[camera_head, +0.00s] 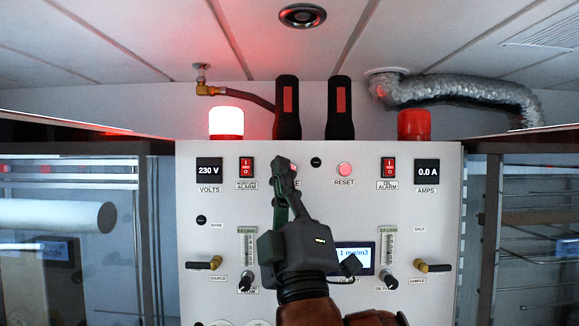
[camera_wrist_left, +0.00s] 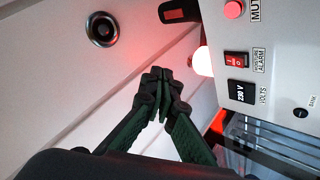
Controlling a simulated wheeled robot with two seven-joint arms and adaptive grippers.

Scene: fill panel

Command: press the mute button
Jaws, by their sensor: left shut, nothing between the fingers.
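The mute button (camera_wrist_left: 233,9) is a round red button on the white panel (camera_head: 220,290), at the top edge of the left wrist view beside a cut-off "MUT" label. In the head view my left gripper (camera_head: 282,165) covers most of the button and its label; only a label end "E" shows. My left gripper is shut and empty, its fingertips pointing up in front of the upper panel. In the left wrist view the closed fingertips (camera_wrist_left: 158,80) appear left of and below the button. Contact cannot be told. My right gripper is not in view.
A pink reset button (camera_head: 344,169) sits right of the gripper. A moisture alarm switch (camera_head: 246,167) and an oil alarm switch (camera_head: 389,167) flank them. The left beacon (camera_head: 226,122) glows; the right beacon (camera_head: 414,125) looks unlit. Valve handles and knobs protrude lower down.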

